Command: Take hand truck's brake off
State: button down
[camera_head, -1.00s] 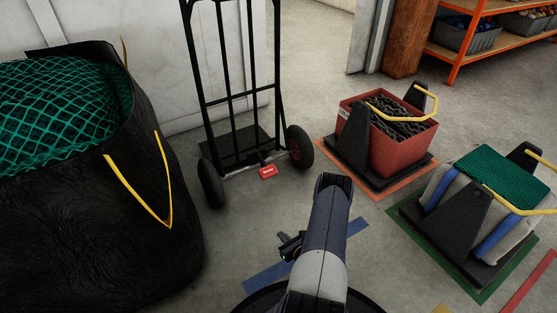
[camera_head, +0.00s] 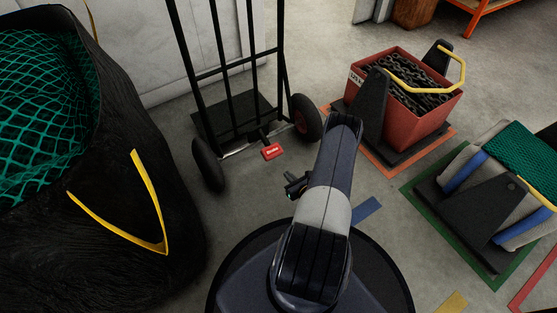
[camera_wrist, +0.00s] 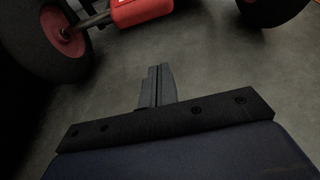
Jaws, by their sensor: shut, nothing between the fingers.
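The black hand truck (camera_head: 203,76) stands upright against the pale wall, with a wheel on each side. Its red brake pedal (camera_head: 272,151) sticks out low between the wheels, with small white lettering. In the wrist view the red pedal (camera_wrist: 140,11) is cut off by the top edge, between the two wheels. My gripper (camera_head: 294,186) is in front of the pedal and slightly to the right in the head view, apart from it. In the wrist view my gripper (camera_wrist: 156,84) is shut and empty, its fingers together pointing toward the pedal.
A big black bag (camera_head: 150,255) with green netting and yellow straps stands at left. A red crate (camera_head: 410,128) of chain sits on a black base at right, near a grey bundle (camera_head: 473,167) with green net. Floor before the truck is clear.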

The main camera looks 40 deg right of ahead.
jog(key=b+x, duration=0.4)
jog(key=x, duration=0.6)
jog(key=shift+f+b, duration=0.15)
jog(key=shift+b, duration=0.15)
jog(key=shift+s+r, duration=0.2)
jog(key=shift+r, duration=0.5)
jog(key=shift+s+r, duration=0.25)
jog(key=shift+r, duration=0.45)
jog(key=shift+s+r, duration=0.2)
jog(key=shift+r, duration=0.5)
jog(key=shift+r, duration=0.1)
